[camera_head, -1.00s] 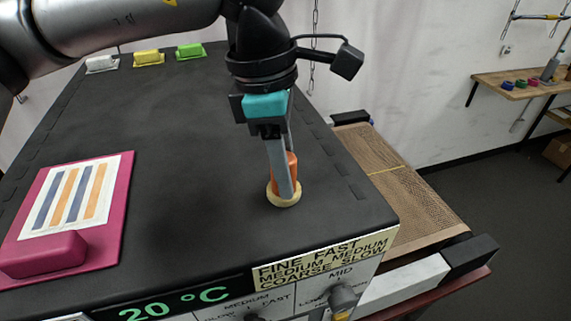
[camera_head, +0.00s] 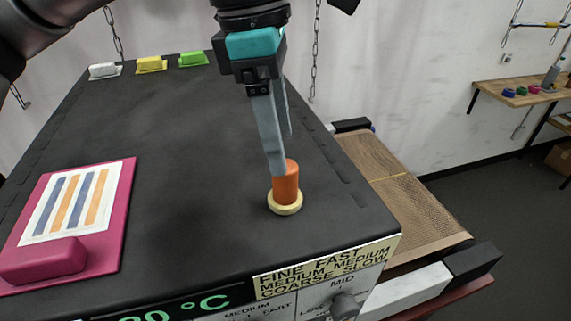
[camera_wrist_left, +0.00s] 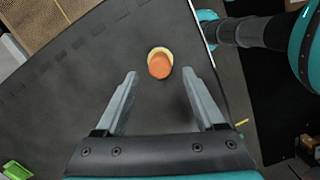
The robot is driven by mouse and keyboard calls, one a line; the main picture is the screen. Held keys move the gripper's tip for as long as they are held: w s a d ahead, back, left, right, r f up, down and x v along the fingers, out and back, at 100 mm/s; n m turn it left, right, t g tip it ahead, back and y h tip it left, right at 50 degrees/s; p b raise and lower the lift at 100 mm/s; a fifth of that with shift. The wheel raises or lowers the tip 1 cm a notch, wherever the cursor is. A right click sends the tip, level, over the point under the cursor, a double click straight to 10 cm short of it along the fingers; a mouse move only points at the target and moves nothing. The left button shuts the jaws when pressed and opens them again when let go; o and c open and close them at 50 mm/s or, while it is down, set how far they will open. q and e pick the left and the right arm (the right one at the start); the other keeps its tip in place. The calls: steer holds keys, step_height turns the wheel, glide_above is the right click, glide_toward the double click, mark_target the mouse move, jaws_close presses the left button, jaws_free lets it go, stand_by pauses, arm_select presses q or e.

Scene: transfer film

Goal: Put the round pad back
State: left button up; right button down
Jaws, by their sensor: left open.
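The round pad (camera_head: 285,205) is a pale cream disc with an upright orange cylindrical handle (camera_head: 286,182). It rests on the dark top surface near the front right corner. In the left wrist view the pad (camera_wrist_left: 160,51) lies beyond the fingertips, centred between them. My right gripper is not seen in the head view.
A magenta board (camera_head: 115,220) with a striped sheet lies at the left. A brown mesh belt (camera_head: 400,195) is at the right. The middle of the dark top (camera_head: 190,150) is clear.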

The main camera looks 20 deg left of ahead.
arm_select(q)
steer(key=r, duration=0.4)
steer(key=a+r, duration=0.1)
steer(key=shift+r, duration=0.4)
steer(key=shift+s, duration=0.1)
